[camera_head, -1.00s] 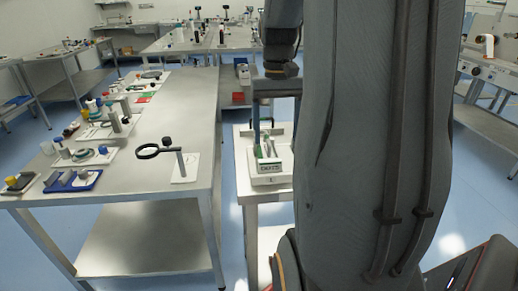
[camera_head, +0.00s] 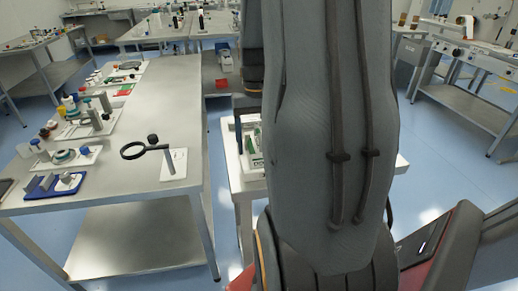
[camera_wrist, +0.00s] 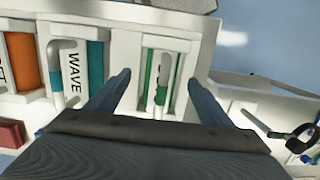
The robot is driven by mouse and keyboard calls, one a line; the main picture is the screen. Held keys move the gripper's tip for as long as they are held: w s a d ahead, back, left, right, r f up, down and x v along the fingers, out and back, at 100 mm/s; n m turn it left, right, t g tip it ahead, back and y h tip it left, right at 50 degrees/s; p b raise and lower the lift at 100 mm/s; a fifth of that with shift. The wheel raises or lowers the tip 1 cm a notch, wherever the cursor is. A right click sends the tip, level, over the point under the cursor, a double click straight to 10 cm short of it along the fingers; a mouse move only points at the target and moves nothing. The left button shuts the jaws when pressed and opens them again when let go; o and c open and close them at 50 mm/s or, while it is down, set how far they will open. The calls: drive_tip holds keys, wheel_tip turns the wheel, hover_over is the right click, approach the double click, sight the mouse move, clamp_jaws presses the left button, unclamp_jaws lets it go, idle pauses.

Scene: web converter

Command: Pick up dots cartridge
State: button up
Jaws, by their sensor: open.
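In the wrist view my gripper (camera_wrist: 160,78) is open, its two blue-grey fingers on either side of a white compartment. In that compartment stands a narrow cartridge with green and white parts (camera_wrist: 163,72); no label on it can be read, so I cannot tell whether it is the dots cartridge. The fingers appear apart from it. To the left are a teal cartridge (camera_wrist: 95,65) beside a label reading WAVE and an orange cartridge (camera_wrist: 22,60).
The holder stands on a small white table (camera_head: 240,180). In the wrist view a dark ring-shaped object (camera_wrist: 300,140) lies at the right.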

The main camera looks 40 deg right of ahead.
drive_tip(key=shift+f, duration=0.1)
drive_tip(key=c, duration=1.5)
